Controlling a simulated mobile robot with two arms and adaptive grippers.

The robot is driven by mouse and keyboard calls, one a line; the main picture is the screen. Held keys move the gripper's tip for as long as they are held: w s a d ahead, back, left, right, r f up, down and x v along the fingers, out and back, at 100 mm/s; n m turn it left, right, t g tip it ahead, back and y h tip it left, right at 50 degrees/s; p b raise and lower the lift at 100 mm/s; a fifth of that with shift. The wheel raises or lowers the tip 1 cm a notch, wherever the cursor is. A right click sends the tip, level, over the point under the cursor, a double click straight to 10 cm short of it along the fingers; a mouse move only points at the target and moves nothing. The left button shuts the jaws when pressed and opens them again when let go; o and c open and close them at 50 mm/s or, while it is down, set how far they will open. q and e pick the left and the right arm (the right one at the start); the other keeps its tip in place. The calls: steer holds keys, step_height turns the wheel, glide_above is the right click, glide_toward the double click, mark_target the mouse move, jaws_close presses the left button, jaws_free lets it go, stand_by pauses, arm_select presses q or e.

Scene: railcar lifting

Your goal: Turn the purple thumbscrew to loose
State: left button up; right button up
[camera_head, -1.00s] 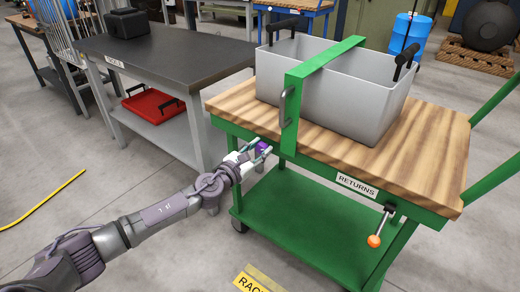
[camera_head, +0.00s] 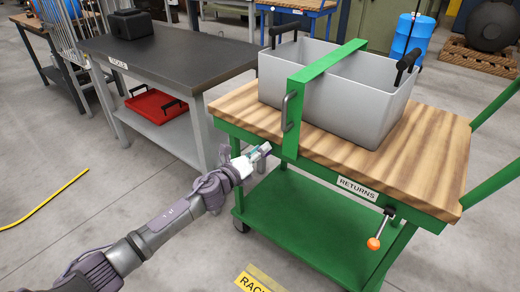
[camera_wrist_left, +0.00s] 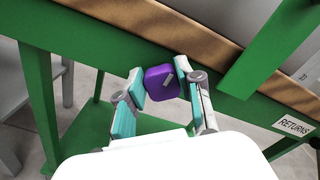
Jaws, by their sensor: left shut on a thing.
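The purple thumbscrew (camera_wrist_left: 161,82) sits at the green edge of the cart, below the wooden top, in the left wrist view. My left gripper (camera_wrist_left: 160,84) is shut on it, with a teal-padded finger on each side. In the head view my left gripper (camera_head: 262,152) is at the cart's front-left edge, beside the green strap's lower end, and the thumbscrew is mostly hidden behind the fingers. My right gripper is not in view.
A grey bin (camera_head: 360,105) stands on the wooden top of the green cart (camera_head: 320,225) under a green strap (camera_head: 325,63) with a handle. An orange-knobbed lever (camera_head: 374,243) hangs at the cart's front right. A dark-topped table (camera_head: 175,50) stands at left.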

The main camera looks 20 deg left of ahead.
arm_select(q)
steer(key=shift+a+f+n+p, duration=0.15)
steer(key=shift+n+p, duration=1)
steer(key=shift+n, duration=1.8)
steer(key=shift+d+f+n+p, duration=0.1)
steer(key=shift+f+n+p, duration=0.2)
steer(key=shift+n+p, duration=1.8)
steer(key=shift+a+f+n+p, duration=0.1)
steer(key=shift+f+n+p, duration=0.1)
steer(key=shift+n, duration=3.65)
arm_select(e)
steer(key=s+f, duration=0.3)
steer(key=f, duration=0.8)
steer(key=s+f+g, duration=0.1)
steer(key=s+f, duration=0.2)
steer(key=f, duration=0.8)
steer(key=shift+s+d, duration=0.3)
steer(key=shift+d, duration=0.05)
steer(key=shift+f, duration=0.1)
arm_select(q)
steer(key=o, duration=1.2)
steer(key=shift+c, duration=0.2)
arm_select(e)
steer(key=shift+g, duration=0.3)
arm_select(q)
steer(key=shift+s, duration=0.1)
